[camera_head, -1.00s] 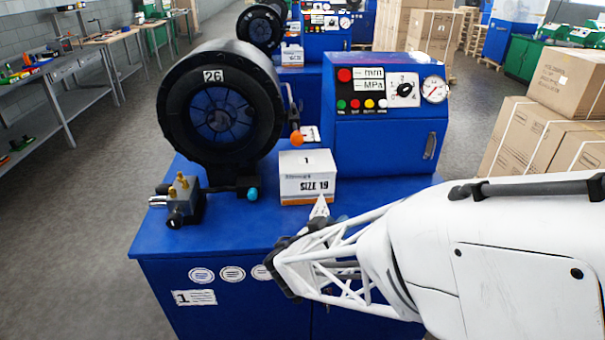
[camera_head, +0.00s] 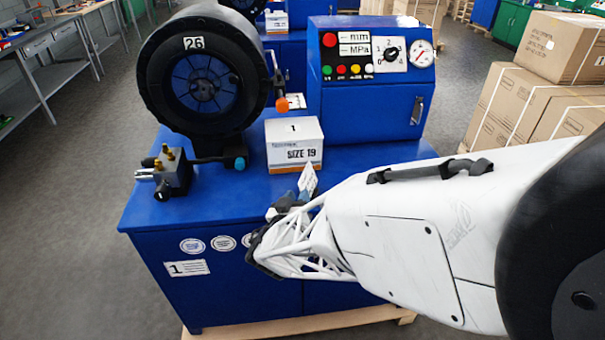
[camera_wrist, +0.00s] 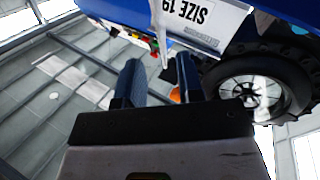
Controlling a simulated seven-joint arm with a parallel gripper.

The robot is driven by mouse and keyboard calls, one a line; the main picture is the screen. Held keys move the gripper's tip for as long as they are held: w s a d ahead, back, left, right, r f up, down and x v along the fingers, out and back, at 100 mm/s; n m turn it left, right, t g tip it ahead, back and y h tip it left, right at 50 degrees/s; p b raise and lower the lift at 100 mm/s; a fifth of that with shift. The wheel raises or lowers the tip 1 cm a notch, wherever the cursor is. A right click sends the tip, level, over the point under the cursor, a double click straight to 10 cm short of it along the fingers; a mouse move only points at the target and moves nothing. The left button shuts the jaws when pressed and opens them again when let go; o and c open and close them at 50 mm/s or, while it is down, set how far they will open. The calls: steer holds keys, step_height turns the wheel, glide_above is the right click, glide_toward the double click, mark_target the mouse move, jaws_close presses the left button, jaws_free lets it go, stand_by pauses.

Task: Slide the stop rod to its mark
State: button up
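The black round crimper head (camera_head: 203,75), marked 26, stands on the blue bench. A rod with a teal end knob (camera_head: 239,163) runs along its foot. An orange-tipped lever (camera_head: 282,104) stands at its right side; orange also shows between my fingers in the wrist view (camera_wrist: 175,95). I cannot tell for certain which is the stop rod, and no mark for it is legible. My gripper (camera_head: 290,200) is over the bench front, in front of the SIZE 19 box and away from both rods.
The white SIZE 19 box (camera_head: 295,146) stands between the crimper and my gripper. A brass-fitted valve block (camera_head: 173,172) sits at left. The blue control cabinet (camera_head: 370,115) stands behind. The bench's right front is under my arm.

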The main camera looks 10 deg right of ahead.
mark_target(304, 180)
steer(key=shift+x, duration=0.95)
steer(key=shift+w, duration=0.15)
steer(key=shift+f+x, duration=0.2)
steer(key=shift+x, duration=2.25)
jaws_close()
